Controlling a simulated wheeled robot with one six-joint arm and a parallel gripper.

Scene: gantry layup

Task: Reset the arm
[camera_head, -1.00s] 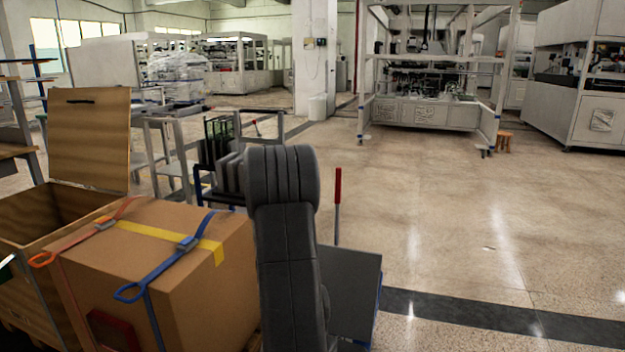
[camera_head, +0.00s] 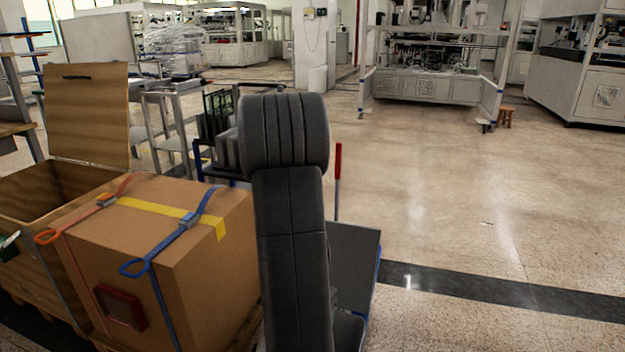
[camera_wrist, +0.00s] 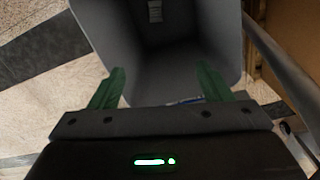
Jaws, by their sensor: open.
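My gripper (camera_wrist: 160,88) shows in the wrist view with its two green fingers spread apart and nothing between them. A grey open bin (camera_wrist: 170,45) lies beyond the fingers, and its inside looks empty where I can see it. In the head view my dark grey arm (camera_head: 290,230) stands upright in the middle of the picture. The gripper itself is not visible in the head view.
A strapped cardboard box (camera_head: 200,255) and an open wooden crate (camera_head: 55,185) stand at the left, close to my arm. A cart with dark panels (camera_head: 215,125) stands behind. The floor (camera_head: 480,200) at the right is clear up to the white machines (camera_head: 430,75).

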